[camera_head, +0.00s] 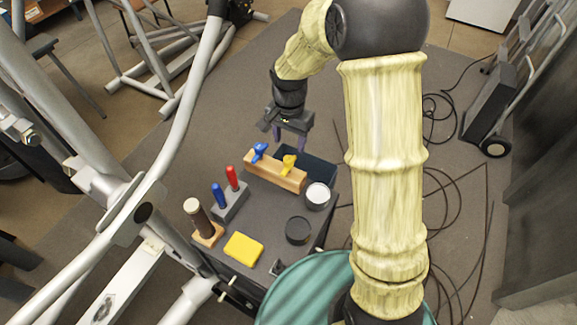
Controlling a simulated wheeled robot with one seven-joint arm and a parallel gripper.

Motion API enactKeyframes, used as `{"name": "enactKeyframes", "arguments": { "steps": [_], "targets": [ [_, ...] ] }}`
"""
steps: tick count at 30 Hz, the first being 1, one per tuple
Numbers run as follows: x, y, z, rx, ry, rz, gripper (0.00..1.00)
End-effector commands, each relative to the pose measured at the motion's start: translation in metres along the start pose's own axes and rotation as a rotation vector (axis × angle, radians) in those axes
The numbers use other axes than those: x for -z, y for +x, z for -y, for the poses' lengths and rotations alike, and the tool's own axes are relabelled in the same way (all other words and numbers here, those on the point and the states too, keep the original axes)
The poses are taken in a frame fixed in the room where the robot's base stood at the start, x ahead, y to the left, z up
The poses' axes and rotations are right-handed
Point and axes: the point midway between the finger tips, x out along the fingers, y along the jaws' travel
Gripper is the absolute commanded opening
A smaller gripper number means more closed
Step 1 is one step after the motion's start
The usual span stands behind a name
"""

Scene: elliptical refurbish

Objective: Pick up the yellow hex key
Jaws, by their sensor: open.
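The yellow hex key (289,164) stands in the right part of a wooden block (262,171) at the far side of the dark cart top. Its lower part is hidden in the block. A blue hex key (259,151) stands in the left part of the same block. My gripper (289,141) points down just behind the block in the picture, its two purple fingers apart with nothing seen between them. It looks apart from the yellow hex key; its exact height above it cannot be told.
A dark bin (322,171) lies behind the block. On the cart top (266,224) are a holder with blue and red handled tools (232,179), a brown cylinder (197,215), a yellow block (243,249), a white-topped can (317,196) and a black round container (298,231). Exercise-machine frames (185,125) stand left.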

Motion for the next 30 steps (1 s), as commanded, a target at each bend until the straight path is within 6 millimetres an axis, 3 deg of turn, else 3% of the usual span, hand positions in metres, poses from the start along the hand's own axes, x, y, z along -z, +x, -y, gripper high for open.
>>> {"name": "enactKeyframes", "arguments": {
  "steps": [7, 22, 30],
  "targets": [
    [0.000, 0.039, 0.000, -0.001, 0.000, 0.002, 0.54],
    [0.001, 0.049, 0.001, -0.001, -0.001, 0.000, 0.54],
    [0.002, 0.082, 0.004, -0.003, -0.001, 0.003, 0.54]
  ]
}}
